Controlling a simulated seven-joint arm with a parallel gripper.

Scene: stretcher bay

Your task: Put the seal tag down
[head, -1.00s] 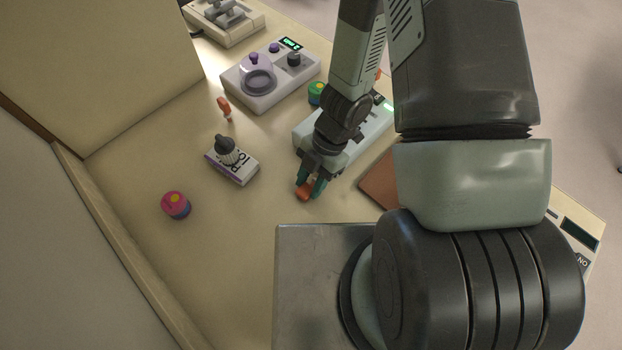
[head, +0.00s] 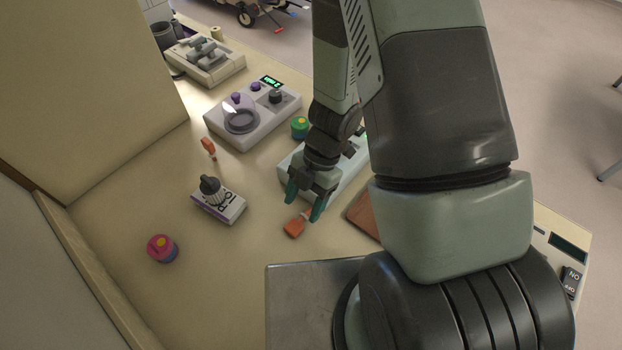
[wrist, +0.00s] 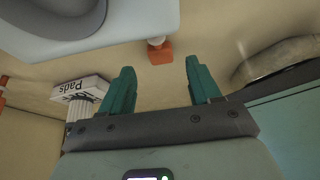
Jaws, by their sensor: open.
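The orange seal tag (head: 293,229) lies on the tan counter just below my gripper (head: 303,204) in the head view. In the wrist view the tag (wrist: 160,53) shows beyond the gap between the open fingertips (wrist: 160,66), with a pale narrow end. A second, similar orange tag (head: 208,147) stands farther back on the left.
A pink round container (head: 162,249) is nearer the front left. A grey device (head: 270,118) and a green container (head: 299,127) are behind. A metal plate (head: 300,285) lies in front.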

